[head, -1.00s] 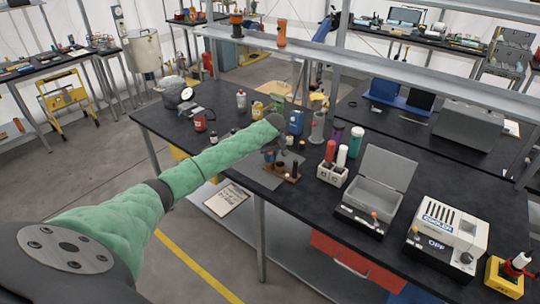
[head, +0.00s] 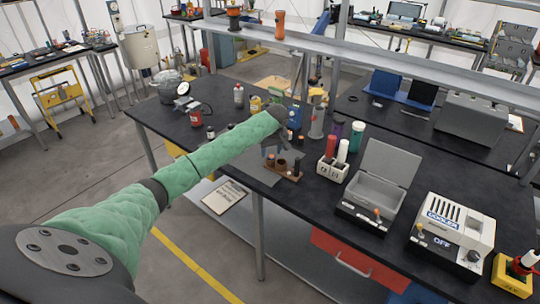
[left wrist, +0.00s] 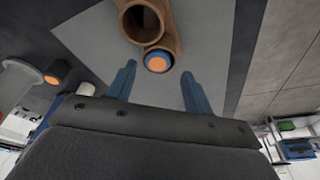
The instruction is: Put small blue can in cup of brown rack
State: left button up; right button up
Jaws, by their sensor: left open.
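The brown rack (head: 288,174) stands on a grey mat on the black table, with round cups opening upward. In the left wrist view the rack (left wrist: 168,40) is at the top, with one large empty-looking cup. The small blue can (left wrist: 157,63), seen from above with an orange top, sits inside a smaller cup of the rack. My left gripper (head: 272,153) is over the rack; in the left wrist view its two blue fingers (left wrist: 158,72) are spread apart, one on each side of the can, not visibly touching it. My right gripper is not in view.
A white holder (head: 327,172) with red and white bottles stands right of the rack. Blue and grey items (head: 294,117) stand behind. An open grey box (head: 371,195) is farther right.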

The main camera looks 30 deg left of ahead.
pick_arm(q)
jog(key=a+b+v, duration=0.1)
jog(key=v, duration=0.6)
jog(key=shift+d+r, duration=0.15)
jog(key=shift+r, duration=0.2)
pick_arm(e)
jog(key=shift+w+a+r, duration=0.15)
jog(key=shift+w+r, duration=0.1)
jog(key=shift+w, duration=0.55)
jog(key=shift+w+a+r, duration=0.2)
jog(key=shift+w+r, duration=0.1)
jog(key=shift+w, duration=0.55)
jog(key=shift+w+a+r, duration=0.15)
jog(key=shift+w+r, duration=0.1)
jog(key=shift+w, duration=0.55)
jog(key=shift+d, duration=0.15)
